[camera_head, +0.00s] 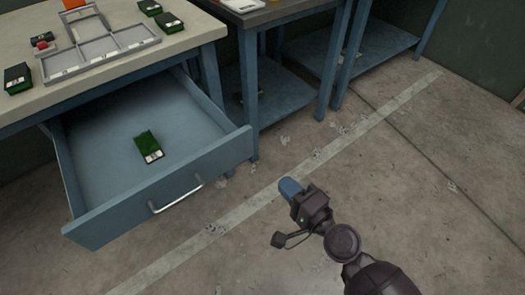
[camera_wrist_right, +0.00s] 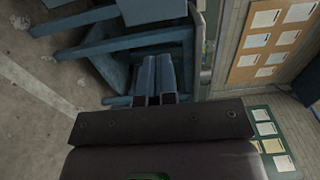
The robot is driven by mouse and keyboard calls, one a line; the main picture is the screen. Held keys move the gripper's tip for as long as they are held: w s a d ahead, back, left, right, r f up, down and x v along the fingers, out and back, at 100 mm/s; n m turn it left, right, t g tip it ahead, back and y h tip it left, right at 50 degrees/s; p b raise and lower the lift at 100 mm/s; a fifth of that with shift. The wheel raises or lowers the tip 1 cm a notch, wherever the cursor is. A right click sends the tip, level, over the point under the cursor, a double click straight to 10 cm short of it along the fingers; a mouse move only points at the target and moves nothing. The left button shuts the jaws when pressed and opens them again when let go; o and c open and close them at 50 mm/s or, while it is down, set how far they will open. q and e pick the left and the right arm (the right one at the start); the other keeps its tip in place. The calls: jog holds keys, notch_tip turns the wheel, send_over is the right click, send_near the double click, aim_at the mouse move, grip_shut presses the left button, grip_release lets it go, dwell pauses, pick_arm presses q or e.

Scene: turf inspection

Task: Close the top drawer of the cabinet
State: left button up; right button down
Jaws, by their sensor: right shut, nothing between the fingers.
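The top drawer (camera_head: 163,191) of the blue cabinet is pulled well out in the head view, with a silver bar handle (camera_head: 176,198) on its front. A green turf sample (camera_head: 148,146) with a white label lies inside it. My right gripper (camera_head: 289,187) is to the right of the drawer front, apart from it, above the floor. Its blue fingers are shut with nothing between them. In the right wrist view the fingers (camera_wrist_right: 157,76) are together and point toward blue table legs. My left gripper is not in view.
The cabinet's worktop (camera_head: 150,60) holds a grey divided tray (camera_head: 100,49), several green samples and a small red object. A blue workbench (camera_head: 257,80) with a low shelf stands to the right. The floor in front is open, with small scraps of litter.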

aim_at(246, 143)
jog(key=x, duration=1.2)
jog(key=shift+a+r+p, duration=0.1)
jog(key=shift+p, duration=0.3)
jog(key=shift+x, duration=0.8)
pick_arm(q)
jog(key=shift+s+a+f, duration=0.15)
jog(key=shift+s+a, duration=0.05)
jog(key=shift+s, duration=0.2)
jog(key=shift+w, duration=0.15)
